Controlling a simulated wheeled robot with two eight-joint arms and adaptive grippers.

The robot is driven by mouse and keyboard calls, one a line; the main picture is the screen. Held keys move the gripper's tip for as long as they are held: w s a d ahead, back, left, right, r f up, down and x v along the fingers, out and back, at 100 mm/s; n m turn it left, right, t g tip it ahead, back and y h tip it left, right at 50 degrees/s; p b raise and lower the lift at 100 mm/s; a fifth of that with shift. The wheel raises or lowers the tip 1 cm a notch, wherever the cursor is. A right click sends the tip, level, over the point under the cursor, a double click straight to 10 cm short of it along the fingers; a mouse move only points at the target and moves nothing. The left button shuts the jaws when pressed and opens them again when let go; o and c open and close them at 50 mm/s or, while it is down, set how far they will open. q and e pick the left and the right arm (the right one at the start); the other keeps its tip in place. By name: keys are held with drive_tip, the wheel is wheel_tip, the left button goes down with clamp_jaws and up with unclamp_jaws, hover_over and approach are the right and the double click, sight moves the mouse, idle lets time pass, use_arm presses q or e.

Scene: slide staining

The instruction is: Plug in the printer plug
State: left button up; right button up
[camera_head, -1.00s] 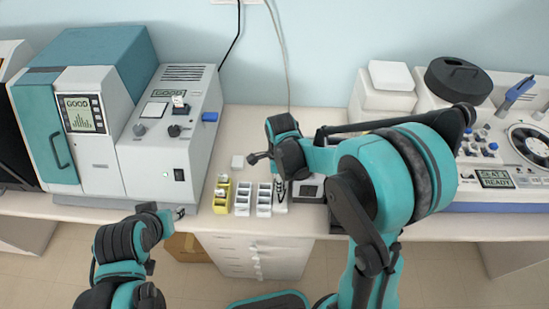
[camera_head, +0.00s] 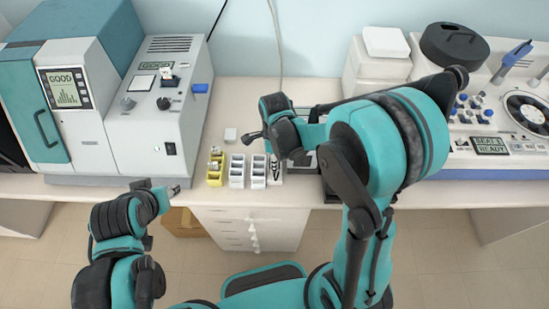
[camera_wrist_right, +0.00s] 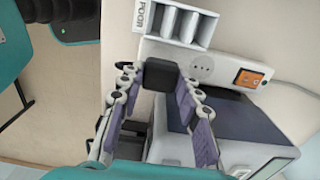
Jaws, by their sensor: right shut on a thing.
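In the right wrist view my right gripper (camera_wrist_right: 158,88) is shut on a black block-shaped plug (camera_wrist_right: 161,73), held between its fingertips. A round socket (camera_wrist_right: 203,64) sits in a pale panel just right of the plug. The plug is apart from the socket in the picture; the depth between them is hard to judge. In the head view my right gripper (camera_head: 272,138) hangs over the bench and hides most of that area. My left gripper (camera_head: 175,189) is empty at the bench's front edge; its jaw opening is unclear.
A yellow rack (camera_head: 214,178) and white racks (camera_head: 237,180) stand left of my right gripper. A large analyser (camera_head: 165,130) fills the left. White boxes (camera_head: 383,55) and a stainer (camera_head: 490,165) stand right. A cable (camera_head: 276,40) hangs down the wall.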

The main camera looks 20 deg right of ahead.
drive_tip(key=shift+f+b, duration=0.95)
drive_tip(key=shift+f, duration=0.7)
drive_tip(key=shift+b, duration=0.35)
idle(0.9)
drive_tip(key=shift+f+b, duration=0.6)
drive_tip(key=o, duration=1.2)
drive_tip(key=shift+c, duration=0.2)
drive_tip(key=shift+r, duration=0.1)
wheel_tip(320, 180, up, 12)
